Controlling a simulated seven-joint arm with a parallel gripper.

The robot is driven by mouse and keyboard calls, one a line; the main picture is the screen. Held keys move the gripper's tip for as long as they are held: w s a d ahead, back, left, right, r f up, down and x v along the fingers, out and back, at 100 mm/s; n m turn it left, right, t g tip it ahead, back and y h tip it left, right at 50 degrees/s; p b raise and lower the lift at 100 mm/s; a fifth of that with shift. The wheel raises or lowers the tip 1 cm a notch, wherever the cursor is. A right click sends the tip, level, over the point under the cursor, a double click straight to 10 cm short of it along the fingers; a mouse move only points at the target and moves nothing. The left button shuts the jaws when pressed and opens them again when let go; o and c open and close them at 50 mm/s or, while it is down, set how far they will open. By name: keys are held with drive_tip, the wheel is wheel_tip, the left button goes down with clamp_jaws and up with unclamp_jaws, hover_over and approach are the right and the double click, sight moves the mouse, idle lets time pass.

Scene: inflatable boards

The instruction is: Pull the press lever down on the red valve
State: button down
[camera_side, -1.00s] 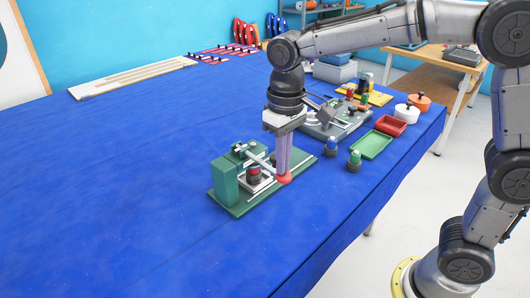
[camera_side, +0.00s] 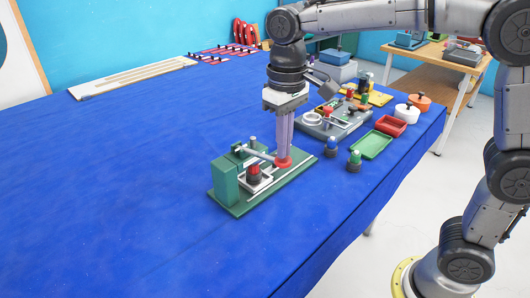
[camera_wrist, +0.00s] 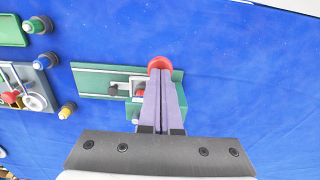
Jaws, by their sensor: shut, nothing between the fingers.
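A green press (camera_side: 224,182) stands on a green base plate on the blue table. Its lever (camera_side: 260,154) reaches right and slopes slightly down to a red knob (camera_side: 284,163). The red valve (camera_side: 254,171) sits in a pale fixture below the lever, beside the press column. My gripper (camera_side: 284,157) is shut and empty, pointing down with its fingertips at the top of the red knob. In the wrist view the fingertips (camera_wrist: 159,72) overlap the red knob (camera_wrist: 159,63), and part of the red valve (camera_wrist: 139,94) shows left of the fingers. Exact contact cannot be told.
Right of the press are a grey fixture board (camera_side: 330,122), a blue-based valve (camera_side: 331,146), a green-topped valve (camera_side: 354,161), a green tray (camera_side: 372,145) and a red tray (camera_side: 390,126). The table left of the press is clear.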

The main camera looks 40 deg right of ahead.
drive_tip(key=shift+r, duration=2.3)
drive_tip(key=s+d+r+m+t, duration=0.1)
drive_tip(key=s+d+r, duration=0.15)
drive_tip(key=s, duration=0.25)
drive_tip(key=s+d+r+t, duration=0.1)
drive_tip(key=s+d, duration=0.3)
drive_tip(key=s, duration=0.1)
drive_tip(key=s+d+f+n+t, duration=0.1)
drive_tip(key=s+d+f+t, duration=0.1)
drive_tip(key=s+f, duration=0.7)
drive_tip(key=shift+d+f+t, duration=0.25)
drive_tip(key=shift+f+t, duration=0.55)
drive_tip(key=shift+f, duration=0.15)
